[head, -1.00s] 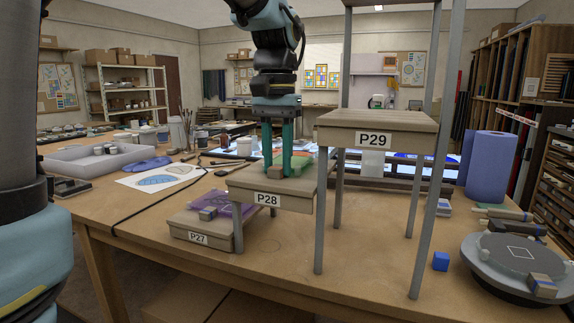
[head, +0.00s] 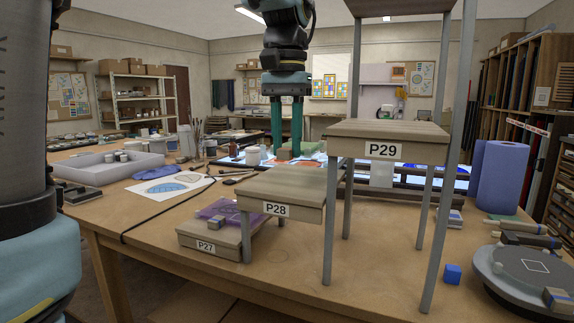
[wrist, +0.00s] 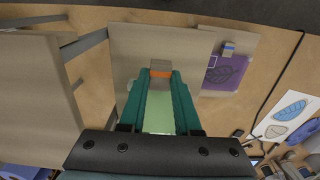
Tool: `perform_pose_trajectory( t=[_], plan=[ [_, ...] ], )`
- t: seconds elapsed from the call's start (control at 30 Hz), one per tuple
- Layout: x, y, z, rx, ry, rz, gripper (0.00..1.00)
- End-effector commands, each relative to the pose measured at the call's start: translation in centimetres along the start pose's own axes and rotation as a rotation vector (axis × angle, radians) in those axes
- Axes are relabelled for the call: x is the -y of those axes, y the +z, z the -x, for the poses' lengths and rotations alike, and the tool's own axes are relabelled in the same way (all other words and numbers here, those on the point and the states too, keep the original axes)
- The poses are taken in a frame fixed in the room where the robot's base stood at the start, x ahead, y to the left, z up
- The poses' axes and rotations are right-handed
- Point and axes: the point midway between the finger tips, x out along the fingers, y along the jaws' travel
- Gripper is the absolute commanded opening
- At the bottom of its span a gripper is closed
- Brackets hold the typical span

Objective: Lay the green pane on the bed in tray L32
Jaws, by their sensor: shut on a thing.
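My gripper (head: 286,148) is shut on the grip block (head: 284,155) of the green pane and holds it above and behind step P28. In the wrist view the block (wrist: 160,72), with an orange band, sits between the fingertips, and the pale green pane (wrist: 158,112) shows between the fingers. In the head view the pane is mostly hidden behind the block and fingers. A lit bluish-white table (head: 310,162) lies behind the steps, partly hidden. I cannot make out a label L32 or the bed in any view.
Step P28 (head: 300,184) is bare. Step P27 (head: 195,235) bears a purple pane (head: 228,207) with a grip block. Step P29 (head: 400,130) and its posts stand to the right of my gripper. A blue roll (head: 503,175) and a turntable (head: 530,272) stand at right.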

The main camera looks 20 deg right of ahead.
Motion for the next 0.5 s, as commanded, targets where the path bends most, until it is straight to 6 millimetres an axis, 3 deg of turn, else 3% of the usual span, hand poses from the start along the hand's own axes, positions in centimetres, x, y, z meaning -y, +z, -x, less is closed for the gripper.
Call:
perform_pose_trajectory(
  t=[0.2, 0.5],
  plan=[
    [0.1, -0.1, 6.3, -0.005, 0.0, 0.002, 0.0],
    [0.0, -0.1, 11.7, -0.002, 0.0, 0.001, 0.0]
  ],
)
